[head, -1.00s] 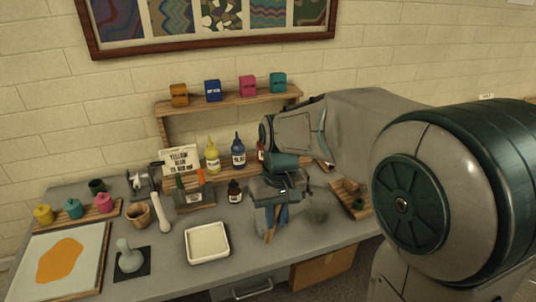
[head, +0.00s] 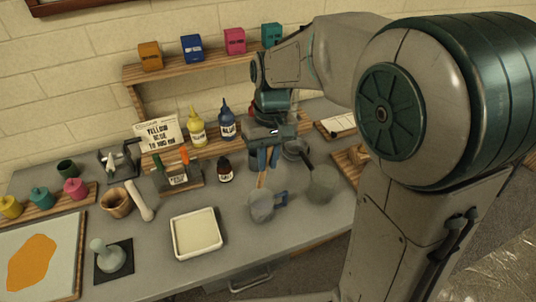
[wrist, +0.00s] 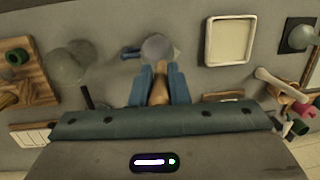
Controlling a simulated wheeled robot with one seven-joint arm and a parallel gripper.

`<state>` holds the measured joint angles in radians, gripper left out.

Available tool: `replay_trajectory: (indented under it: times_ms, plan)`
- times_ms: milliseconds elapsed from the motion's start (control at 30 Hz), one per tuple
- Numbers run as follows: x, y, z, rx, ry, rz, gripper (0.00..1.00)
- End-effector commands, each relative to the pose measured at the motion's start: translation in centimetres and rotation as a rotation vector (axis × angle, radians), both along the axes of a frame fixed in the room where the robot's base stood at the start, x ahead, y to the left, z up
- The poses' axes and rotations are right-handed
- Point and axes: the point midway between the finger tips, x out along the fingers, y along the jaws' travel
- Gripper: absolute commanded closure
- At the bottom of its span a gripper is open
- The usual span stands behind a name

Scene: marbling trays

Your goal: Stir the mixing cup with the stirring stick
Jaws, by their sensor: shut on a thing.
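My gripper (head: 263,162) is shut on the stirring stick (head: 261,181), a thin light-wood stick pointing down between the blue fingers. The stick also shows in the wrist view (wrist: 159,90). The mixing cup (head: 261,207) is a clear greyish cup with a blue handle (head: 282,199), standing on the table just in front of and below my gripper. In the wrist view the cup (wrist: 158,47) lies just beyond the fingertips. The stick's lower end appears at the cup's back rim; I cannot tell whether it is inside.
A clear container (head: 323,186) stands close to the right of the cup, with a dark-handled item behind it. A white tray (head: 177,250) lies to the left. A dark dropper bottle (head: 225,171) and a rack (head: 180,178) stand behind left. Bottles and a shelf (head: 131,72) line the back.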

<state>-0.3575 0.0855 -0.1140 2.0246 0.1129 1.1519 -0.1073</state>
Motion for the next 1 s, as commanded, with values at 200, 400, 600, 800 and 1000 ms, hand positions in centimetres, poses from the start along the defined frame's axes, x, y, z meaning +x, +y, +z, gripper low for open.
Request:
replay_trajectory:
  times_ms: [200,400,600,800,1000]
  plan:
    - [0.0,-0.1,-2.4,-0.001,0.001,-0.002,1.00]
    - [0.0,-0.1,-4.1,-0.001,0.000,-0.004,1.00]
    - [0.0,-0.2,-5.9,-0.001,0.000,-0.004,1.00]
    - [0.0,-0.2,-7.7,-0.001,0.000,-0.005,1.00]
    - [0.0,-0.2,-9.5,-0.001,0.000,-0.005,1.00]
